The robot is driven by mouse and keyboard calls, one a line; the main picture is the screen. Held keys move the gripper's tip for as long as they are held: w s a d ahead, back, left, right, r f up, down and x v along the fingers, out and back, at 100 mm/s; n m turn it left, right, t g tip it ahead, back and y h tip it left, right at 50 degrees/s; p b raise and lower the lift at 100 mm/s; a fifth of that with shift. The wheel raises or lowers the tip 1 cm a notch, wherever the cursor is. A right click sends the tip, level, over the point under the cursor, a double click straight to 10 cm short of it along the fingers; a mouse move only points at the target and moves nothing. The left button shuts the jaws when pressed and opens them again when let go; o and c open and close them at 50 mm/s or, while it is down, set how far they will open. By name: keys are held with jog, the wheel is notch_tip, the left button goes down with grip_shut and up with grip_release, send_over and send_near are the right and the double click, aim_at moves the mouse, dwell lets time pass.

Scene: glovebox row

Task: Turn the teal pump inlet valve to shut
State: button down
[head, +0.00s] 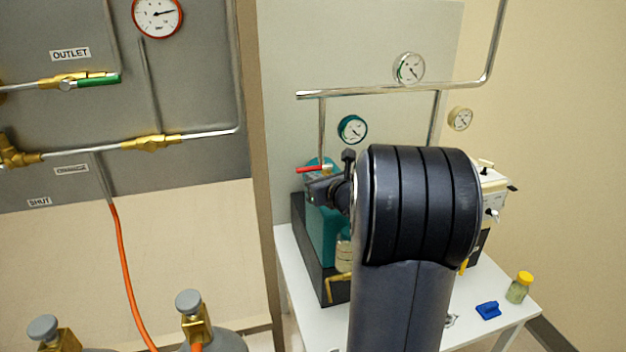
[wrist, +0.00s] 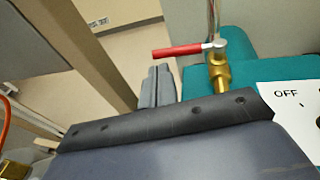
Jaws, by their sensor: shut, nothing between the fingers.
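The teal pump (head: 322,232) stands on the white table, partly hidden behind my arm; its teal top shows in the wrist view (wrist: 265,72). Its inlet valve has a brass body (wrist: 219,76) under a thin upright pipe. The red lever (wrist: 188,50) points left from the valve, crosswise to the pipe; it also shows in the head view (head: 309,169). My gripper (wrist: 159,72) is shut and empty, its fingertips below and left of the lever, seemingly apart from it. In the head view my arm hides much of the pump.
A white card (wrist: 285,100) reading OFF lies right of the valve. A teal-rimmed gauge (head: 352,129) and a metal pipe (head: 390,91) are above the pump. A blue object (head: 488,310) and a yellow-capped jar (head: 519,288) sit on the table (head: 300,285). A grey panel with a green-handled valve (head: 98,81) is left.

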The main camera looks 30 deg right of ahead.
jog(key=s+a+r, duration=0.2)
jog(key=s, duration=0.8)
jog(key=shift+a, duration=0.25)
jog(key=shift+w, duration=0.1)
